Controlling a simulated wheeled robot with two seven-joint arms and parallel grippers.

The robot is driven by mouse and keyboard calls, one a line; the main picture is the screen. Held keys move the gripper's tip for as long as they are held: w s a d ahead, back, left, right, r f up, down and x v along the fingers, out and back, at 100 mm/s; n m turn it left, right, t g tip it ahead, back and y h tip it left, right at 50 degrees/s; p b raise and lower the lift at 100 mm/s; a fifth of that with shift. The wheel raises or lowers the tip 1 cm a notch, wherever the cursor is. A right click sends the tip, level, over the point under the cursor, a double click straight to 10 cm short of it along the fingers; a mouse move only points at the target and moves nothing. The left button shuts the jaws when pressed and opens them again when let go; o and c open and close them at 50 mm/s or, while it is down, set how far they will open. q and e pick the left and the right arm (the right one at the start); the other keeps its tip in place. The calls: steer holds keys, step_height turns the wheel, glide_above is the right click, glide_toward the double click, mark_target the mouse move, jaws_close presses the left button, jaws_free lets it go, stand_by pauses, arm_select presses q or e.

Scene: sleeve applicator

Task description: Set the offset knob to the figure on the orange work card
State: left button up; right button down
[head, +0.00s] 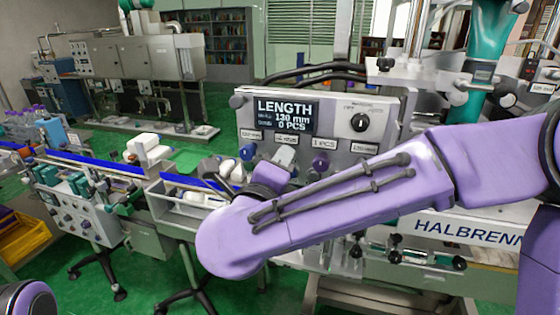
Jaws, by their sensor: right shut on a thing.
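The control panel (395,108) carries a dark display (285,117) reading "LENGTH 130 mm" and "0 PCS". Below it is a row of small white labels. The second label (285,138) seems to read a few mm, but its figure is too small to be sure. My right gripper (284,158) is at the panel below this label, shut on a knob there; my own wrist and arm largely hide the grip. No orange work card shows. My left gripper is out of view.
A black selector knob (360,122) is on the panel's upper right. A blue conveyor (72,157) with white packs (148,147) runs at the left. A yellow tray (22,240) stands at the far left. My right arm crosses in front of the machine.

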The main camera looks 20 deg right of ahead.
steer(key=shift+n, duration=0.8)
steer(key=c, duration=0.8)
jaws_free()
steer(key=shift+a, duration=0.1)
steer(key=b+v, duration=0.3)
steer(key=v, duration=0.7)
steer(key=shift+s+a, duration=0.15)
